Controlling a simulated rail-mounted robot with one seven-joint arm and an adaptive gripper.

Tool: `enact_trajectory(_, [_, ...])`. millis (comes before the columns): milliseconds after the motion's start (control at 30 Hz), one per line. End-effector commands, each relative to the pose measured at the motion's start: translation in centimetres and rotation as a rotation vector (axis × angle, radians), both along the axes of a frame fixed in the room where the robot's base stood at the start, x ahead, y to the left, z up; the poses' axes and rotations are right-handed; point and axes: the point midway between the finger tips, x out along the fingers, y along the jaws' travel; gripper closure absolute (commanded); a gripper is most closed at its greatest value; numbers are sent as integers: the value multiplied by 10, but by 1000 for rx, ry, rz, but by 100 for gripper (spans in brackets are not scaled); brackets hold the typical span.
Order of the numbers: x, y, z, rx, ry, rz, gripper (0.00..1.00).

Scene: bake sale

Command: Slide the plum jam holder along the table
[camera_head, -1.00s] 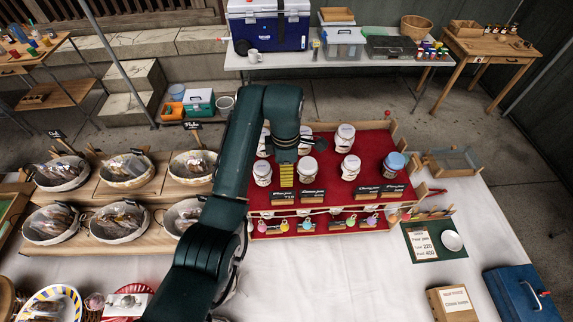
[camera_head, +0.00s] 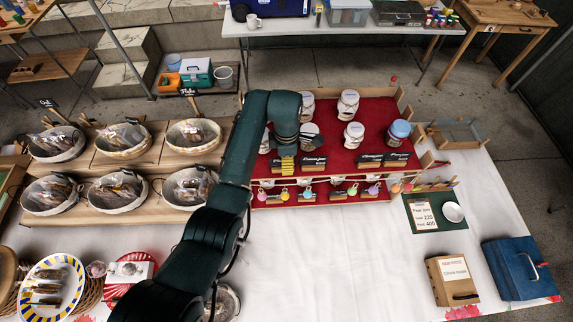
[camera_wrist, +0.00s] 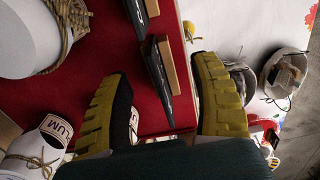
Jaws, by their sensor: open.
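Small black label holders on wooden bases stand along the front of the red jam stand (camera_head: 345,150). Their lettering is too small to read surely. The leftmost one, in front of the PLUM jars, appears to be the plum jam holder (camera_wrist: 158,75); in the head view my gripper (camera_head: 284,163) largely covers it. In the wrist view my gripper (camera_wrist: 162,105) is open, its yellow fingers apart. The holder stands edge-on in the gap ahead, with no visible contact. A second holder (camera_wrist: 146,10) is just beyond. One PLUM jar (camera_wrist: 45,140) is at lower left.
Jam jars (camera_head: 354,135) stand behind the holders. Coloured round tags (camera_head: 308,195) hang along the stand's front. Wicker baskets (camera_head: 190,190) fill the display to the left. White tablecloth (camera_head: 340,260) lies clear in front, with a wooden box (camera_head: 452,280) and blue case (camera_head: 520,268) at right.

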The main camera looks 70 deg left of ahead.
Motion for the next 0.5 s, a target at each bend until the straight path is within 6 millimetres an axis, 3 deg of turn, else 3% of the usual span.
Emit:
enact_trajectory(200, [0,0,-32,-1,0,0,37])
enact_trajectory(500, [0,0,-40,1,0,0,37])
